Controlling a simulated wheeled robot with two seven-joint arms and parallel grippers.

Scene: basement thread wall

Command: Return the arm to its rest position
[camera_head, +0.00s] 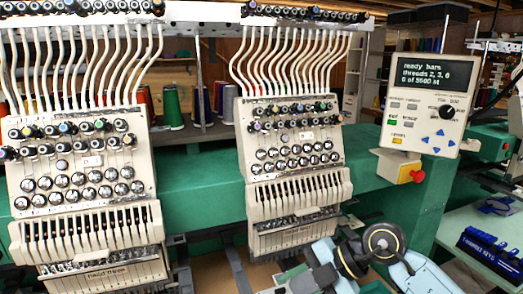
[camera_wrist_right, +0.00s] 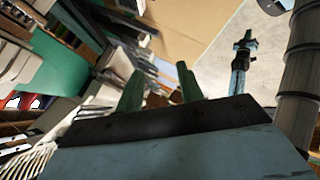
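My right arm comes in at the bottom right of the head view, in front of the embroidery machine. In the right wrist view, the right gripper (camera_wrist_right: 159,80) has two green fingers standing apart with nothing visible between them. I cannot make out its fingertips clearly in the head view. My left gripper does not show in the head view. The machine has a left stitching head (camera_head: 85,185) and a right stitching head (camera_head: 292,140). Its control panel (camera_head: 425,105) reads "ready bars", "threads 2, 3, 6" and "0 of 5500 st".
A green machine beam (camera_head: 200,170) runs behind the heads. A red knob (camera_head: 417,177) sticks out below the panel. Thread cones, one green (camera_head: 173,108), stand behind. A blue key rack (camera_head: 492,254) sits on the right-hand table (camera_head: 455,225). My right arm is close to the right head's lower edge.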

